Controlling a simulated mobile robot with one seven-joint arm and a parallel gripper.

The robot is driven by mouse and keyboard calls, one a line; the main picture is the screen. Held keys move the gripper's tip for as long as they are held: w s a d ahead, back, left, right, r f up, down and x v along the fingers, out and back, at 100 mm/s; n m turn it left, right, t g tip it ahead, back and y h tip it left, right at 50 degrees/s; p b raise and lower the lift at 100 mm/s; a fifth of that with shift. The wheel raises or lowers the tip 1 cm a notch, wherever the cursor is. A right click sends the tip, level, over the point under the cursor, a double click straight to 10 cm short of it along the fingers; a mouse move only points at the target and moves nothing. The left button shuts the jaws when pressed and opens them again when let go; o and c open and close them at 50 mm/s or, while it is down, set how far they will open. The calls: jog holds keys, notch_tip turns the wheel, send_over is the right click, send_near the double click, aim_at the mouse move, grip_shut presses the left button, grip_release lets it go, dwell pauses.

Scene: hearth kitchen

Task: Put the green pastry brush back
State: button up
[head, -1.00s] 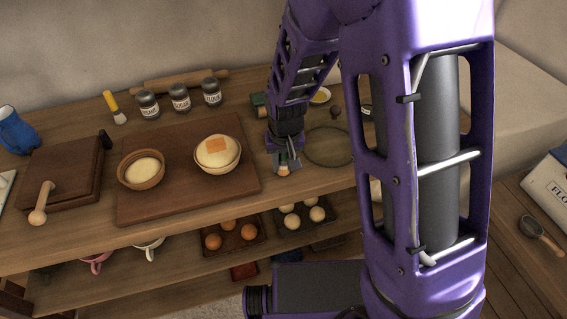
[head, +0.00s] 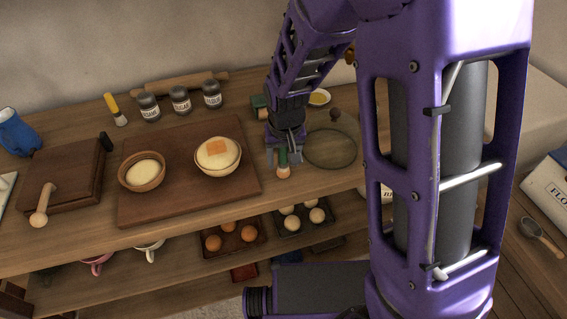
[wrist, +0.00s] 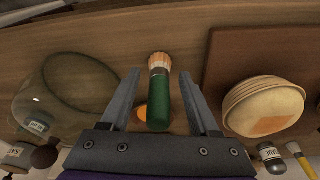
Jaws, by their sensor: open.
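The green pastry brush (wrist: 158,100) lies on the wooden table, with its pale bristles toward the table's front edge. In the head view only its lower end (head: 282,170) shows below my gripper (head: 284,160). In the wrist view my gripper (wrist: 158,100) is open, with one finger on each side of the green handle and a gap on both sides.
A cutting board (head: 150,205) with two bowls lies to the left. A glass dome (wrist: 65,95) stands close beside my gripper. Eggs sit on the shelf below.

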notch_tip(320, 180, up, 9)
jog(key=s, duration=0.1)
jog(key=shift+s+p, duration=0.3)
jog(key=shift+p, duration=0.15)
jog(key=shift+d, duration=0.1)
